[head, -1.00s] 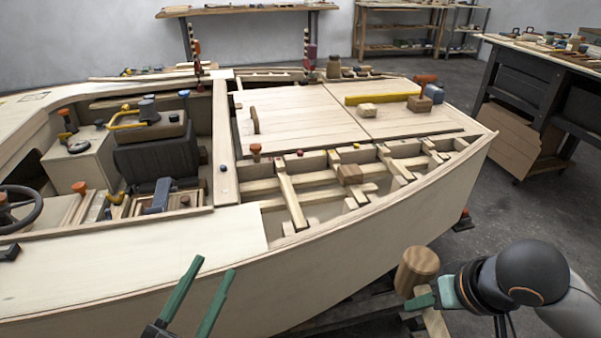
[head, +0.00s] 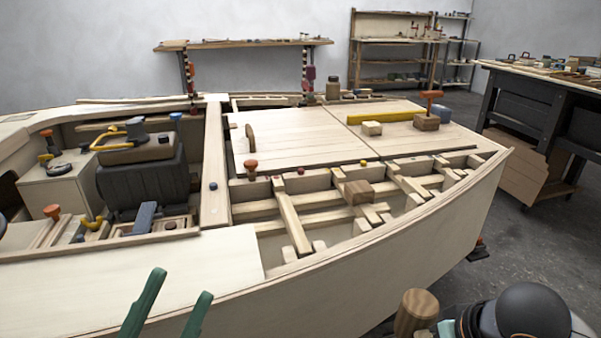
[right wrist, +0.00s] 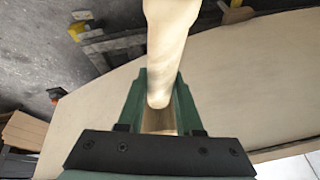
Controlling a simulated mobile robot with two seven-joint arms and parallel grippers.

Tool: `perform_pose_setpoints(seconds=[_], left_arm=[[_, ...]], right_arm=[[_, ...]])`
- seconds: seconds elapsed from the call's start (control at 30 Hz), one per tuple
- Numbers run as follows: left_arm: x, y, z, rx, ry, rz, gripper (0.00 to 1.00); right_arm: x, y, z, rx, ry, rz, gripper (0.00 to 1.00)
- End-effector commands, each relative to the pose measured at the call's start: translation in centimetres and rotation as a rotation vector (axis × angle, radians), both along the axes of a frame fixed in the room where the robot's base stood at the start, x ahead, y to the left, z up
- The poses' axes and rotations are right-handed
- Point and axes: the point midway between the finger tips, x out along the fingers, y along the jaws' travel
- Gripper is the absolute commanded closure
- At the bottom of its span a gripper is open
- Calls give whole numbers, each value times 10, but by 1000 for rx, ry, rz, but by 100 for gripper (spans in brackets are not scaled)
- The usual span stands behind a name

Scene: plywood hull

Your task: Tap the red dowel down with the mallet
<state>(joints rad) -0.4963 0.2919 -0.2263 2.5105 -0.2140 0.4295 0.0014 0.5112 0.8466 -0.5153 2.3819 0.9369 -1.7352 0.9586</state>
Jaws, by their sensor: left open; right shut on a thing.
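The red dowel (head: 301,169) shows as a small red top among the strip of coloured tops along the edge of the hull's foredeck panels. The mallet's brown wooden head (head: 416,312) is low in the head view, outside the hull on the near side, well away from the dowel. In the right wrist view, its pale handle (right wrist: 172,50) runs between the fingers of my right gripper (right wrist: 162,98), which is shut on it. My right fingers are out of sight in the head view. My left gripper (head: 180,284) is open and empty, in front of the hull's near side.
A wooden block (head: 358,192) sits on the open frame beams. A yellow level (head: 385,117) lies on the deck. A workbench (head: 540,105) stands at right.

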Motion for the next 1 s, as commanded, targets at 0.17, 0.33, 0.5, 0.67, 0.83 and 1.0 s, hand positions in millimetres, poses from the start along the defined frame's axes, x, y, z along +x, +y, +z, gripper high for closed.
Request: perform_pose_setpoints(seconds=[0.17,0.33,0.5,0.67,0.83,1.0], left_arm=[[0,0,0,0,1,0,50],[0,0,0,0,1,0,50],[0,0,0,0,1,0,50],[0,0,0,1,1,1,50],[0,0,0,1,1,1,50],[0,0,0,1,1,1,50]], right_arm=[[0,0,1,1,-3,0,100],[1,0,1,1,-3,0,100],[5,0,4,2,-6,-1,100],[28,0,20,3,-7,-4,100],[39,0,28,1,-3,0,100],[39,0,28,1,-2,0,100]])
